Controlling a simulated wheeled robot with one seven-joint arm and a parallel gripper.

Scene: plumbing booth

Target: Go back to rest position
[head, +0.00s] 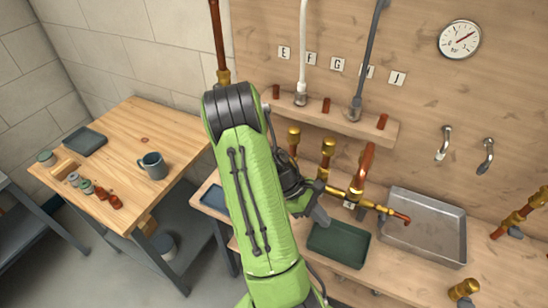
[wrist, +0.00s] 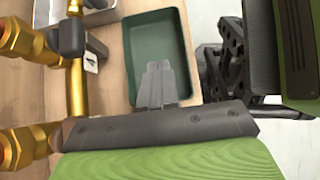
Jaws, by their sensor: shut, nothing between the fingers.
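My gripper (head: 318,214) hangs in front of the brass and copper pipework, over the left end of the dark green tray (head: 338,246) in the head view. In the wrist view my gripper (wrist: 160,68) has its grey fingers together with nothing between them, and the green tray (wrist: 133,50) lies below them, empty where it shows. My green arm crosses the middle of the head view and hides part of the bench.
Brass pipework (head: 328,150) with a tap stands close to my gripper; it fills the left of the wrist view (wrist: 77,90). A metal tray (head: 425,232) lies to the right. A wooden table (head: 150,120) with a mug (head: 153,166) stands left. A shelf (head: 350,127) runs along the panel.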

